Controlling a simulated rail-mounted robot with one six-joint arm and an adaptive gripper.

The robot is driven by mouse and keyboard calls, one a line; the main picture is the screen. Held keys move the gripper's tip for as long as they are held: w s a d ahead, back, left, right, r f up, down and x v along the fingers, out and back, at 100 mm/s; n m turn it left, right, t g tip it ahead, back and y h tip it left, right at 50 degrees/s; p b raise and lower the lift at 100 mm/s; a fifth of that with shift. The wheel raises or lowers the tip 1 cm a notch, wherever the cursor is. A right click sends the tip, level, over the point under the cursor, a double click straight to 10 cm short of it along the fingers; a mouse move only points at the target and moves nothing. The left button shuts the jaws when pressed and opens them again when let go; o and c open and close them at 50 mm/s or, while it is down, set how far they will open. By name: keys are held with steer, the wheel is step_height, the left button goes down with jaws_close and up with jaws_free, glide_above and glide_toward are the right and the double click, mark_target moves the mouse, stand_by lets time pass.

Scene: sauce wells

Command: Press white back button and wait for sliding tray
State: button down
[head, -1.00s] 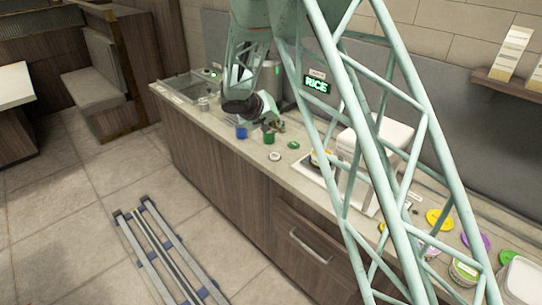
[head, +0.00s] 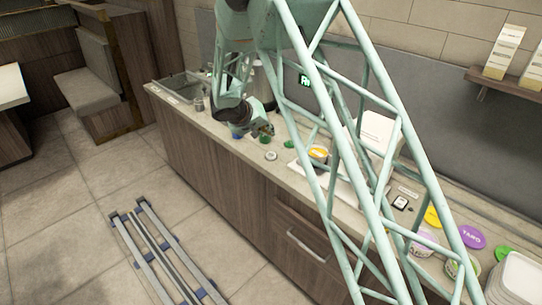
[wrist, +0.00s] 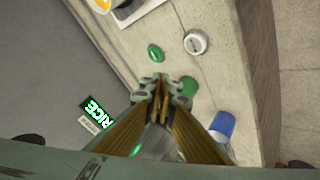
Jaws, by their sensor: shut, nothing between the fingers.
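A white round button (head: 271,155) sits on the counter; it also shows in the wrist view (wrist: 196,43), where I cannot read any marking on it. A green round button (wrist: 154,53) lies beside it and shows in the head view (head: 289,144). My gripper (wrist: 161,88) is shut and empty over the counter, apart from both buttons, beside a green cup (wrist: 188,88). In the head view my gripper (head: 262,131) is left of the white button. A white tray (head: 300,172) with a yellow-rimmed container (head: 318,154) is partly hidden by my arm.
A blue cup (wrist: 222,126) stands close to the gripper. A lit RICE sign (wrist: 94,110) is at the wall side. Coloured lids (head: 472,237) and tubs crowd the right end of the counter (head: 215,125). The floor in front is mostly open.

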steer(key=p, duration=0.1)
glide_above(270, 155)
steer(key=shift+a+f, duration=0.1)
steer(key=shift+f, duration=2.6)
steer(key=shift+f+b, duration=1.35)
steer(key=shift+b, duration=0.35)
